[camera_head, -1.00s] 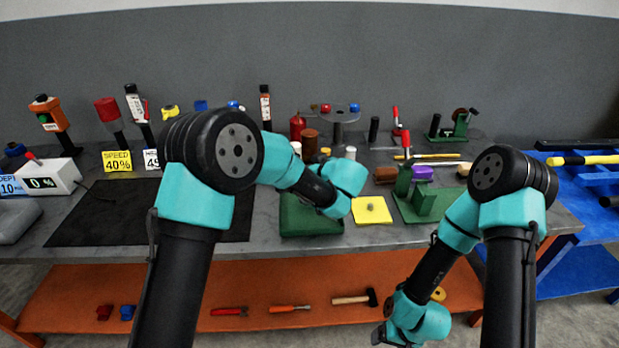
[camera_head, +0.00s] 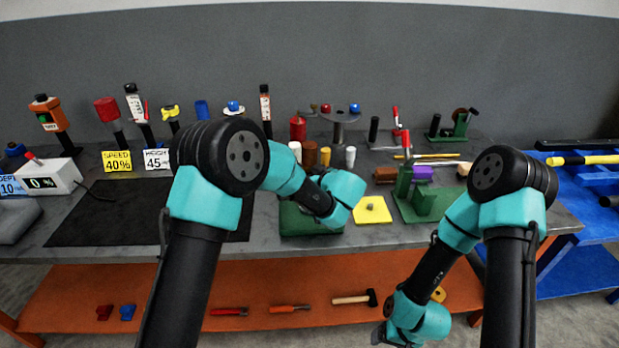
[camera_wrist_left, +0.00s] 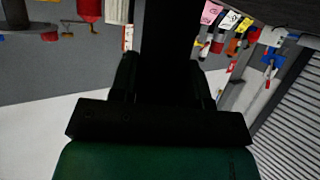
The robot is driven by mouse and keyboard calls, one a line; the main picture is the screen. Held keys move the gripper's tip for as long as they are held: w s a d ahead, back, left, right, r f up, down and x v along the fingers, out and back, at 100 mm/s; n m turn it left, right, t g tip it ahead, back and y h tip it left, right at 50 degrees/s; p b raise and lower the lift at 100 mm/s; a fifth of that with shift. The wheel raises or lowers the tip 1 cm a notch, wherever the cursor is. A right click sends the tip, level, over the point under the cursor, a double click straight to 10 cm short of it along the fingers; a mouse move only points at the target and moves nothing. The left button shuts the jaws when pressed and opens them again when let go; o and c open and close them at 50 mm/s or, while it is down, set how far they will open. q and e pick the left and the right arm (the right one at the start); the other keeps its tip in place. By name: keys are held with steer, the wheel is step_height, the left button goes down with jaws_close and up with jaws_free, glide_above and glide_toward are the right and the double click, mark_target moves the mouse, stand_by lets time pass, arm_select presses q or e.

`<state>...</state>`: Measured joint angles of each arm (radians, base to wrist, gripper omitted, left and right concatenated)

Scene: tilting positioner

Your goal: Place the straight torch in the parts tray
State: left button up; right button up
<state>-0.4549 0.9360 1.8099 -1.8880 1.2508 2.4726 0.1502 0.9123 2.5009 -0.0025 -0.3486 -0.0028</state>
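My left arm reaches over the bench to a dark green block-like item (camera_head: 300,222). Its wrist hides its gripper in the head view. In the left wrist view the left gripper (camera_wrist_left: 163,75) shows two black fingers with a long dark shape between them. I cannot tell whether that shape is the straight torch or something behind the fingers. My right gripper (camera_head: 379,335) hangs low in front of the bench, mostly hidden by its wrist. I cannot identify the straight torch or the parts tray with certainty.
A yellow plate (camera_head: 372,210) and a green fixture (camera_head: 424,203) stand right of the left wrist. Several small cylinders and a round grey table (camera_head: 340,115) are behind it. A black mat (camera_head: 110,215) lies clear at left. An orange shelf (camera_head: 260,290) with tools is below.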

arm_select(q)
steer(key=o, duration=0.4)
steer(key=v, duration=1.2)
steer(key=shift+r, duration=0.2)
stand_by(0.4)
